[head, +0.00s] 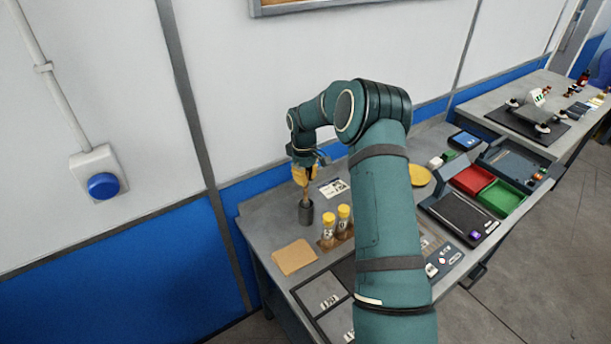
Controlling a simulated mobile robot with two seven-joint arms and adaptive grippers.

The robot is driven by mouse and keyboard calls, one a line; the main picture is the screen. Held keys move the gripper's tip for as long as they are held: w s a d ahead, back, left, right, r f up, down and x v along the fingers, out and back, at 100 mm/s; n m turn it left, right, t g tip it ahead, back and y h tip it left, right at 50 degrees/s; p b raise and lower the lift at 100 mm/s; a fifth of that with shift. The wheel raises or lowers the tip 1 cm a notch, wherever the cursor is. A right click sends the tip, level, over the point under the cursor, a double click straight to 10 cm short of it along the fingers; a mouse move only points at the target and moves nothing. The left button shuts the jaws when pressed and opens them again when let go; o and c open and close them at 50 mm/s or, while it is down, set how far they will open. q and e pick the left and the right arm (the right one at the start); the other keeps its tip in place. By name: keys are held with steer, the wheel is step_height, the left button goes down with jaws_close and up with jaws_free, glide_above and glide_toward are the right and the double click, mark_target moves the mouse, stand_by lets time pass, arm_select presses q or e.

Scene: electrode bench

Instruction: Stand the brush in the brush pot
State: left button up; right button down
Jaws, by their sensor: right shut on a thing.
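The brush pot (306,214) is a small dark grey cylinder standing upright near the back left of the bench. My right gripper (304,177) is above it, pointing down, and is shut on the brush (306,193). Only a short tan stretch of the brush shows between the gripper and the pot. Its lower end meets the pot's mouth in the picture; I cannot tell whether it is inside or just above. The brush looks close to upright. The gripper's fingertips are small and partly merge with the brush. My left gripper is not in view.
Two yellow-capped tubes (344,217) stand in a brown holder right of the pot. A tan sheet (294,257) lies in front. A red bin (472,180) and a green bin (502,198) are farther right. My right arm hides much of the bench's middle.

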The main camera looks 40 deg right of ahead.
stand_by(0.3)
steer(key=c, duration=1.1)
jaws_free()
steer(key=shift+o, duration=0.2)
steer(key=r, duration=1.2)
steer(key=shift+w, duration=0.3)
steer(key=shift+a+f, duration=0.1)
